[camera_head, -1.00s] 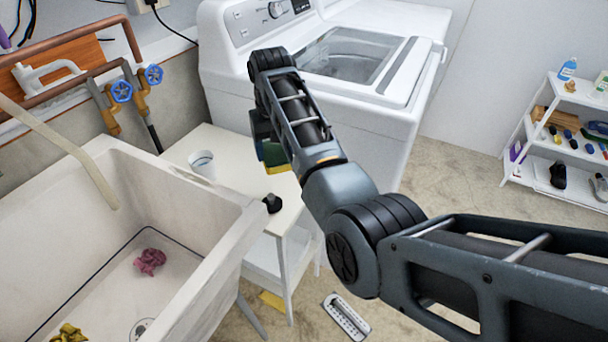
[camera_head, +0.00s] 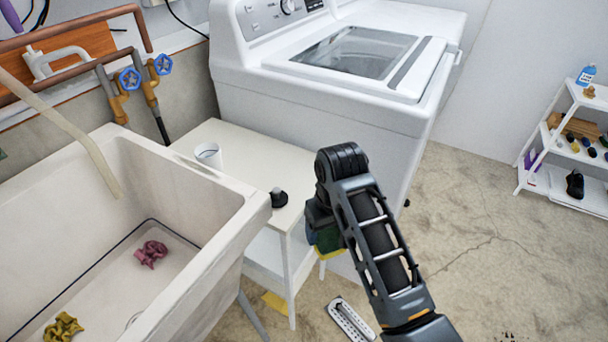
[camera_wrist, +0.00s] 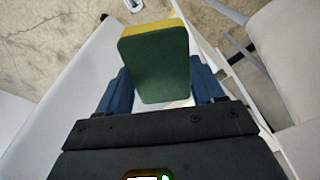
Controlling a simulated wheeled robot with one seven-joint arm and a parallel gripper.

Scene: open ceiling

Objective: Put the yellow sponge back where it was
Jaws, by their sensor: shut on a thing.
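The sponge (camera_wrist: 155,65) is a block with a dark green face and a yellow layer. My gripper (camera_wrist: 162,84) is shut on it, with a blue finger on each side in the wrist view. In the head view my gripper (camera_head: 320,218) is at the right edge of the small white table (camera_head: 240,142). The sponge (camera_head: 329,243) shows below it, partly hidden by my arm. Whether it touches the table's edge is unclear.
A white cup (camera_head: 208,155) and a black stopper-like object (camera_head: 279,198) stand on the table. The sink (camera_head: 215,235) is left, the washer (camera_head: 320,110) behind. A flat yellow item (camera_head: 276,303) and a grey-white slotted strip (camera_head: 350,320) lie low. Open floor lies right.

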